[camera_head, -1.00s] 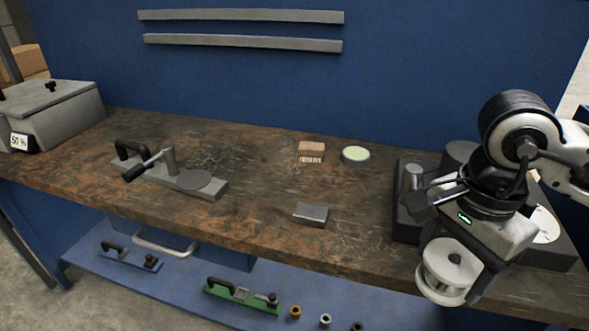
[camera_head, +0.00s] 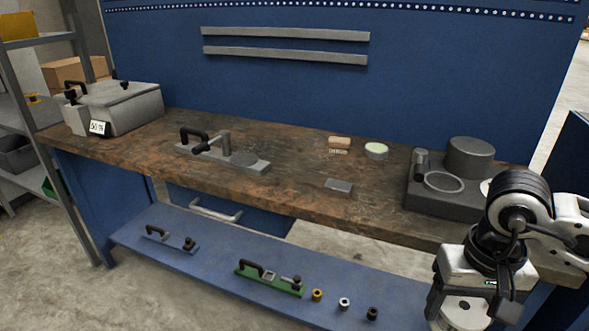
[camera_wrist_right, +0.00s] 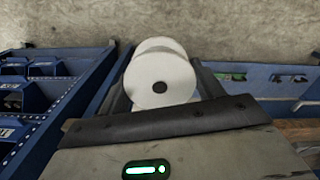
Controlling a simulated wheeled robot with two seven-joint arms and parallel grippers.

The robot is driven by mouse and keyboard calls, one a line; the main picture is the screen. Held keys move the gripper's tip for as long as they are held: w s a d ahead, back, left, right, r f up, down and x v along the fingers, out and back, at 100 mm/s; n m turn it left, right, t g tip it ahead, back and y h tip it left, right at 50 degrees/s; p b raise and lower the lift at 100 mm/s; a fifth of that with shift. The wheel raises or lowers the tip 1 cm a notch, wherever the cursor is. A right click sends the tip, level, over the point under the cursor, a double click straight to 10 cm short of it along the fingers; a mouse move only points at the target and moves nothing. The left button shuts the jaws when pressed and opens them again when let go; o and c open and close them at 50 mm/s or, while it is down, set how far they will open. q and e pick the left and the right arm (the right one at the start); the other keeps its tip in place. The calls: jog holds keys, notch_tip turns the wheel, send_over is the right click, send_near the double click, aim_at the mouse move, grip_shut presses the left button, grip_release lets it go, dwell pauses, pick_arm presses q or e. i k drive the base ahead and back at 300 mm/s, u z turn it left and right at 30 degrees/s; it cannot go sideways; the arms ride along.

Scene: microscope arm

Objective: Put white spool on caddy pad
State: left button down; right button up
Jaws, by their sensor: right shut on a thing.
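The white spool (camera_head: 465,312) is held in my right gripper (camera_head: 466,308) at the bottom right of the head view, in front of the workbench and clear of its top. In the right wrist view the spool (camera_wrist_right: 160,72) shows its round white end with a dark centre hole, between the two fingers. No thing is labelled as the caddy pad. A grey handled base with a flat round pad (camera_head: 245,160) stands on the bench, and the pad looks bare. My left gripper is not in view.
A grey station with a ring and cylinder (camera_head: 468,158) stands at the bench's right. A small metal block (camera_head: 339,186), a brush (camera_head: 339,142) and a green-topped tin (camera_head: 376,150) lie mid-bench. The lower shelf (camera_head: 215,262) holds a green handled carrier (camera_head: 270,279).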

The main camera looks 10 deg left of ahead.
aim_at(244, 160)
jog(key=u, duration=0.7)
jog(key=i, duration=0.65)
jog(key=u, duration=0.55)
